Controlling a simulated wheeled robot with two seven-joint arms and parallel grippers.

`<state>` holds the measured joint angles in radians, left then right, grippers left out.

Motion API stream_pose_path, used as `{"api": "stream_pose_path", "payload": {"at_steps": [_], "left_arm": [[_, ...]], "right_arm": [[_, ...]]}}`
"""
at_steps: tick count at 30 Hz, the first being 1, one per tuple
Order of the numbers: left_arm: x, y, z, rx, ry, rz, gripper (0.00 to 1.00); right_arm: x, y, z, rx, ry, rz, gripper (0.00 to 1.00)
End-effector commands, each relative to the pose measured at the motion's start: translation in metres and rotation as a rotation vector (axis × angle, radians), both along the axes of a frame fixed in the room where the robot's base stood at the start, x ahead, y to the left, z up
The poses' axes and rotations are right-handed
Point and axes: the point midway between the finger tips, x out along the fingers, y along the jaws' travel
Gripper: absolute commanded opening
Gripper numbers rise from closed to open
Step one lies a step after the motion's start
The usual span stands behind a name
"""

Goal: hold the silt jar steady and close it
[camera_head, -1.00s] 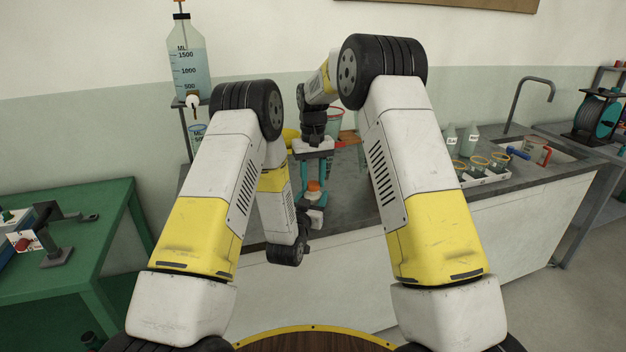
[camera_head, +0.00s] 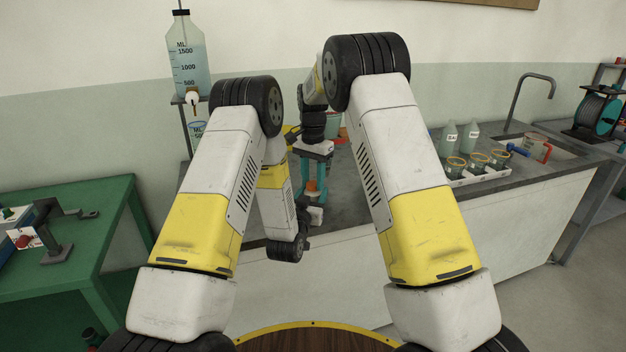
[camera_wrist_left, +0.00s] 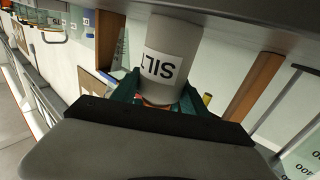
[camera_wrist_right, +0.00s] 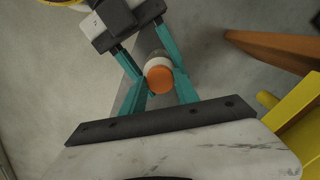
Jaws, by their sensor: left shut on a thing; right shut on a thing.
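The silt jar (camera_wrist_left: 170,62) is a pale grey cylinder with a SILT label in the left wrist view. My left gripper (camera_wrist_left: 157,92) is shut on it, one teal finger on each side. The jar's orange lid (camera_wrist_right: 160,79) faces the camera in the right wrist view, with a pale rim beside it. My right gripper (camera_wrist_right: 163,84) is shut on the lid, fingers either side. In the head view the right gripper (camera_head: 314,185) points down over the small orange lid (camera_head: 312,186); the jar is mostly hidden there. I cannot tell how far the lid is turned.
Grey bench (camera_head: 350,205) lies under both grippers. A large graduated bottle (camera_head: 187,62) stands on a stand behind left. A white rack (camera_head: 485,176) of yellow-rimmed cups, two bottles and a sink tap (camera_head: 520,98) are to the right. A green table (camera_head: 75,235) is at left.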

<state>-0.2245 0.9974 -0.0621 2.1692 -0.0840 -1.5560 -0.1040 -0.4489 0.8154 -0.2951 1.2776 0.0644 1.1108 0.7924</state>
Motion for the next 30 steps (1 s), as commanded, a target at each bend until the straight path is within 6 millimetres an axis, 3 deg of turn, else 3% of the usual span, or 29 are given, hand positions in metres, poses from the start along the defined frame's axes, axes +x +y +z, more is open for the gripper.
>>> {"api": "stream_pose_path", "payload": {"at_steps": [21,25,30], "left_arm": [[-0.0002,-0.0003,-0.0001,0.000,0.000,-0.001,0.00],[-0.0003,-0.0003,-0.0001,0.000,0.000,-0.001,0.00],[-0.0003,-0.0004,-0.0002,0.000,0.000,-0.001,0.00]], "right_arm": [[0.0013,0.0006,-0.0006,0.000,-0.004,-1.823,0.00],[0.0016,0.0001,-0.0010,0.001,-0.004,-2.081,0.00],[0.0017,0.0001,-0.0006,0.001,-0.003,-2.244,0.00]]}}
